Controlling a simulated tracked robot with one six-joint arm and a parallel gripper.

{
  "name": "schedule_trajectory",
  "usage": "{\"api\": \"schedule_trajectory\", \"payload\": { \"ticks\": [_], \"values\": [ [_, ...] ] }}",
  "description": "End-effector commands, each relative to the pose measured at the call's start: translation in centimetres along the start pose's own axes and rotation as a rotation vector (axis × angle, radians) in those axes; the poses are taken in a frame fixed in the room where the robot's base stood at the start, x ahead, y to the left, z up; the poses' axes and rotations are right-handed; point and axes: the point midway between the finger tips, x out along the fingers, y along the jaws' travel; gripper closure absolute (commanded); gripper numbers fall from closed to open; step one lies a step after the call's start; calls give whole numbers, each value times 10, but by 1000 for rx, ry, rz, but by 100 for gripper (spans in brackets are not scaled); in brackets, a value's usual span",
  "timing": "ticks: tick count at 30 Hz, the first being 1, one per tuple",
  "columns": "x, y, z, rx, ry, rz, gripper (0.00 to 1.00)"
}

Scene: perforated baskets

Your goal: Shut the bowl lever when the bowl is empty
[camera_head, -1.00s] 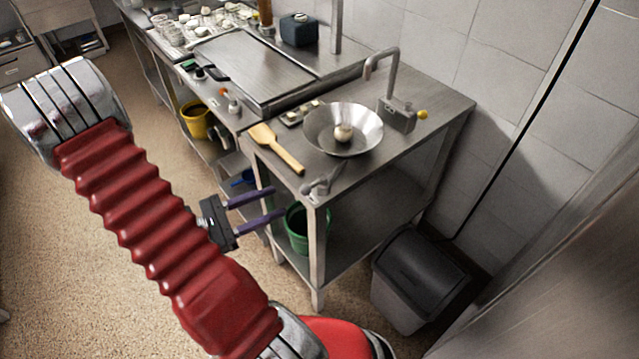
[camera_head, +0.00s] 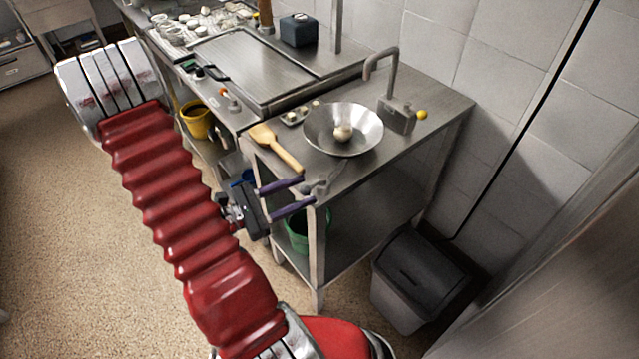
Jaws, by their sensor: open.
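The wide metal bowl (camera_head: 365,122) sits on the steel table. It is not empty: a round pale thing (camera_head: 343,132) lies in its middle. A small grey metal fitting with a thin rod, which looks like the bowl lever (camera_head: 321,187), is at the table's front corner, below the bowl. My gripper (camera_head: 308,190) is open, with two purple fingers pointing right at the lever. The fingertips are very close to it, one above the other; I cannot tell whether they touch it or lie around it.
A wooden spatula (camera_head: 277,148) lies left of the bowl, near the table edge. A faucet (camera_head: 384,70) stands behind. A green bucket (camera_head: 296,236) is on the lower shelf. A dark bin (camera_head: 422,275) stands right of the table. Floor at left is clear.

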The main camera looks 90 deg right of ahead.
Motion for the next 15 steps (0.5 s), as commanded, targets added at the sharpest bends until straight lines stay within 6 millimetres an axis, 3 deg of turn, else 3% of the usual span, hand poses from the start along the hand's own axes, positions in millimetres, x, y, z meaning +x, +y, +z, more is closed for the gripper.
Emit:
{"api": "schedule_trajectory", "payload": {
  "ticks": [15],
  "values": [
    [53, 0, 0, 0, 0, -3, 59]
  ]
}}
